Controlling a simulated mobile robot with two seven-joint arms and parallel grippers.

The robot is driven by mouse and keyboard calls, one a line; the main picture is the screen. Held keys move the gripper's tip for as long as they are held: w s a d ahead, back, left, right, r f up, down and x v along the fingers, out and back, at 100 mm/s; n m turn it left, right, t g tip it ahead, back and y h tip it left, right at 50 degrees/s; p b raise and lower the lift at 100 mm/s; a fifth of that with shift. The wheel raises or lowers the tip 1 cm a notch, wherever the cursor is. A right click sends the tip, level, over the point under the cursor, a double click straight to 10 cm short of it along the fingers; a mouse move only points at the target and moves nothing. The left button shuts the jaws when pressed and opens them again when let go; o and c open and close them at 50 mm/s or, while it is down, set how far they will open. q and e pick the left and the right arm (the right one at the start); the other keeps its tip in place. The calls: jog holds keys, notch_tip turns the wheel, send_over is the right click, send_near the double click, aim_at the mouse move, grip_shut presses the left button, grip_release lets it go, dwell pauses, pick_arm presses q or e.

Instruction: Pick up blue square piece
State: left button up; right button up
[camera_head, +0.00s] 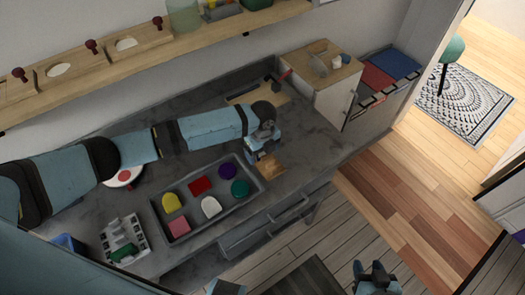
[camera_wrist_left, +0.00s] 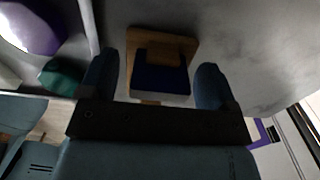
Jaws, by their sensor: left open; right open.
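The blue square piece (camera_wrist_left: 160,80) shows in the left wrist view as a dark blue block on a small wooden holder (camera_wrist_left: 161,38). In the head view the wooden holder (camera_head: 270,168) is on the grey counter just right of the tray; the blue piece is hidden there by my gripper. My left gripper (camera_head: 262,152) is open above the holder. In the left wrist view its fingers (camera_wrist_left: 158,90) are on either side of the blue piece, with gaps; I cannot tell the height. My right gripper (camera_head: 375,276) is open and empty at the bottom, away from the counter.
A grey tray (camera_head: 196,230) left of the holder carries several coloured pieces, including a purple one (camera_head: 227,171) and a green one (camera_head: 240,188). A white rack (camera_head: 124,238) stands at the left. A wooden-topped cabinet (camera_head: 320,65) stands at the back right. Counter right of the holder is clear.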

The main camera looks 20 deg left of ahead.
pick_arm(q)
jog(key=shift+f, duration=0.25)
jog(key=c, duration=1)
jog(key=shift+c, duration=0.3)
jog(key=shift+r, duration=0.15)
